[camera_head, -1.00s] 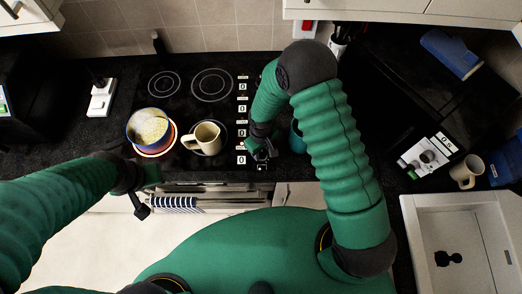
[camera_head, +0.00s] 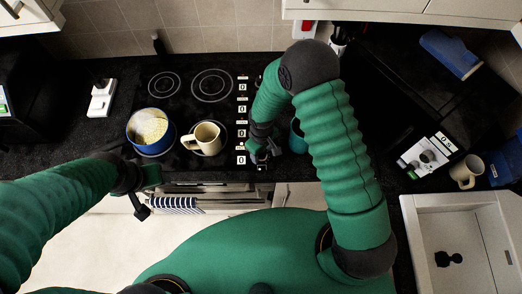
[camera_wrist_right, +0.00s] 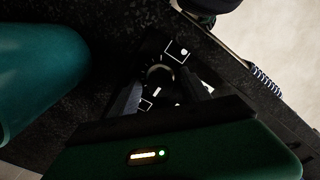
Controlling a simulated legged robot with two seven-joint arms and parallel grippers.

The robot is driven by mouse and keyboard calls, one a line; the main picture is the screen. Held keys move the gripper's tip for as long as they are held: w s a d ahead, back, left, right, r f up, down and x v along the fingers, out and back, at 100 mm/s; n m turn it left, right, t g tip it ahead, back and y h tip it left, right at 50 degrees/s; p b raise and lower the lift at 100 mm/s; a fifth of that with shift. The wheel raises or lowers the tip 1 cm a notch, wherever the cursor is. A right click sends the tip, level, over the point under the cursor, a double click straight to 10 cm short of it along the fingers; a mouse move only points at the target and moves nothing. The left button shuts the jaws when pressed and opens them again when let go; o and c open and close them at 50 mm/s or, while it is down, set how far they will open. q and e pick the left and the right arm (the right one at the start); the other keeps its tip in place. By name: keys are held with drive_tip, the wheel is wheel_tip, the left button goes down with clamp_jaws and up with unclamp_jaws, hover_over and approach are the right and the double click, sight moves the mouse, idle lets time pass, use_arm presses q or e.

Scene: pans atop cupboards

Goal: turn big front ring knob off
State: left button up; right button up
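The black stove top (camera_head: 185,92) has a column of displays along its right side, and those I can make out read 0. My right gripper (camera_head: 265,154) is at the front end of this control strip. In the right wrist view, its two fingers (camera_wrist_right: 160,92) are spread apart on either side of a round dark knob (camera_wrist_right: 158,73); contact is unclear. A blue pot (camera_head: 145,143) with pale yellow contents stands on the front left ring, which shows no red glow. My left gripper (camera_head: 143,206) hangs before the oven front; its fingers are too small to read.
A beige mug (camera_head: 204,138) stands on the stove beside the pot. A teal container (camera_head: 297,137) is close to the right gripper. A striped towel (camera_head: 175,204) hangs on the oven handle. A white sink (camera_head: 459,231) is at the right.

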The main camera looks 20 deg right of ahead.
drive_tip(key=shift+w+r, duration=0.1)
drive_tip(key=shift+r, duration=0.1)
wheel_tip(320, 180, up, 16)
drive_tip(key=b, duration=0.2)
drive_tip(key=shift+r, duration=0.15)
idle(0.3)
